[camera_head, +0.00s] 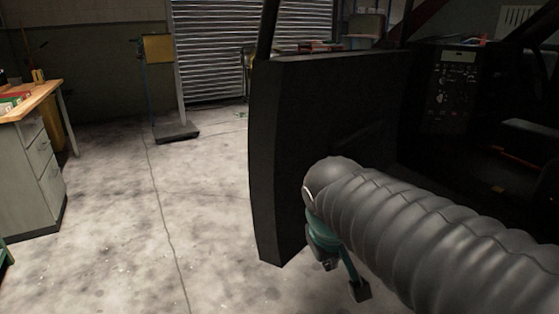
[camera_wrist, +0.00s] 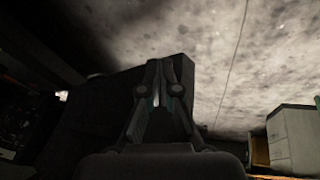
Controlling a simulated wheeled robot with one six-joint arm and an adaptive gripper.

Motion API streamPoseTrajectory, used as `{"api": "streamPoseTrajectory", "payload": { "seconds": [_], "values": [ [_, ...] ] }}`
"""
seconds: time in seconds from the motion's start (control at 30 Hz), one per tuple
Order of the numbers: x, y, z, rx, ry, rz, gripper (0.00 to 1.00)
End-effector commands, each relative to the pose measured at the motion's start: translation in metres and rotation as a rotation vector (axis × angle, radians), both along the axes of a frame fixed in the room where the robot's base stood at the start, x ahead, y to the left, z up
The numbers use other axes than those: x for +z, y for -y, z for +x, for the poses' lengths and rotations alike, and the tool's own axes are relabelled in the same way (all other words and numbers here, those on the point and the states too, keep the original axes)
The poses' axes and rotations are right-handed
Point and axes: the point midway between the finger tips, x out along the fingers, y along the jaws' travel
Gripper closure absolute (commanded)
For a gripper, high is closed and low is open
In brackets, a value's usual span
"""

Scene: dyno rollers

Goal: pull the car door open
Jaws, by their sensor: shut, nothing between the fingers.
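The black car door (camera_head: 330,110) stands swung out from the car in the head view, with its inner side towards me and the dark cabin open to its right. The door also fills the middle of the wrist view as a dark panel (camera_wrist: 100,110), with pale floor beyond its edge. My gripper (camera_wrist: 158,70) is shut and empty, its fingers in front of the door panel. I cannot tell whether they touch it. In the head view my sleeved arm hides most of the gripper and the door's lower right part. No door handle can be made out.
The car's dashboard (camera_head: 455,85) is at the right. A workbench with drawers (camera_head: 35,165) stands at the left. A scale with a dark platform (camera_head: 177,132) stands near the roller shutter (camera_head: 255,40). The concrete floor (camera_head: 140,230) left of the door is clear.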

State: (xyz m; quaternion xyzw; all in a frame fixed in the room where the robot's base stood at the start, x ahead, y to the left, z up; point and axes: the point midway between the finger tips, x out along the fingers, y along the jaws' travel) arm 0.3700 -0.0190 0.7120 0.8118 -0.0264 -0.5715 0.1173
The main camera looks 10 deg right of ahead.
Motion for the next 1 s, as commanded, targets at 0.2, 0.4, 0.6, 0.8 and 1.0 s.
{"api": "streamPoseTrajectory", "payload": {
  "seconds": [0.2, 0.4, 0.6, 0.8, 1.0],
  "values": [
    [0.015, 0.008, 0.073, 0.047, -0.094, -0.192, 1.00],
    [0.021, 0.006, 0.143, 0.081, -0.150, -0.376, 1.00],
    [0.017, -0.006, 0.214, 0.109, -0.183, -0.564, 1.00],
    [0.005, -0.030, 0.282, 0.132, -0.190, -0.759, 1.00],
    [-0.010, -0.061, 0.341, 0.136, -0.161, -0.949, 1.00]
  ]
}}
